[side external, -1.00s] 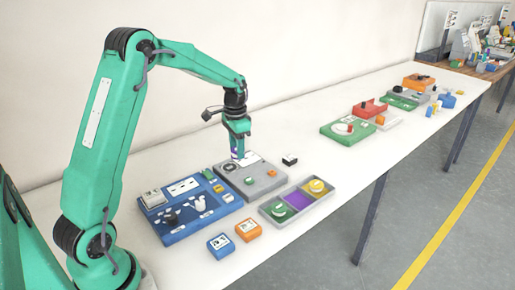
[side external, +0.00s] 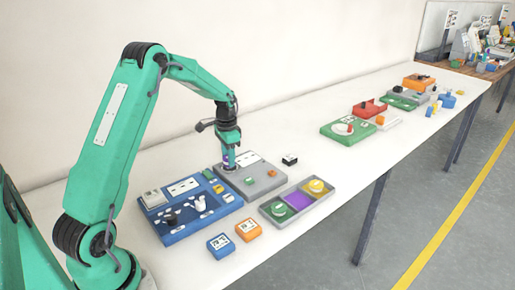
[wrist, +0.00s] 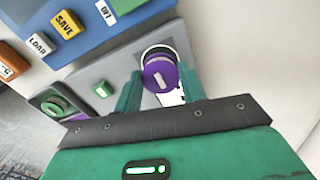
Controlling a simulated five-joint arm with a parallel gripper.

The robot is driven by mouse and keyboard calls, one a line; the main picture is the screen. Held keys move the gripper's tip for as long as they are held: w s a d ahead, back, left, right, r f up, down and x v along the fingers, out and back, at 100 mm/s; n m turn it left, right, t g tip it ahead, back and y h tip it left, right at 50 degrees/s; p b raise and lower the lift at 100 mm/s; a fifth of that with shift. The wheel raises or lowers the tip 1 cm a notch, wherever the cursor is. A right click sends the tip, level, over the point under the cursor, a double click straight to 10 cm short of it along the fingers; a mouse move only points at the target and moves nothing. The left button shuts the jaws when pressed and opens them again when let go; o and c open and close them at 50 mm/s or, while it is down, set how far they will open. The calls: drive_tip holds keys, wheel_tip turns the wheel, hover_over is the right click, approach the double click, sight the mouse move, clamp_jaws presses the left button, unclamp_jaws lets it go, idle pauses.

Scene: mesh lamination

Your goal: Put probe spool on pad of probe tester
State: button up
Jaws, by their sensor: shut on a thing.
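The probe spool (wrist: 159,76) is purple with a pale band and sits between the two fingers of my gripper (wrist: 160,90) in the wrist view. In the side view my gripper (side external: 227,163) points down over the left end of the grey probe tester (side external: 262,188), with a little purple showing between its fingers. The tester's grey top also shows in the wrist view (wrist: 120,72). The round pad is mostly hidden by the spool and gripper; a dark ring edge shows just past the spool in the wrist view. I cannot tell whether the spool touches the pad.
A blue panel (side external: 180,236) with labelled buttons stands left of the tester. A tray (side external: 307,211) with green, purple and yellow compartments lies in front. Orange (side external: 249,230) and blue (side external: 220,245) blocks and a black block (side external: 289,159) stand nearby.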

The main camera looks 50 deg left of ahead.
drive_tip(key=shift+f, duration=0.65)
drive_tip(key=shift+f, duration=0.15)
drive_tip(key=o, duration=1)
drive_tip(key=shift+c, duration=0.2)
wheel_tip(320, 180, up, 12)
drive_tip(key=shift+r, duration=0.2)
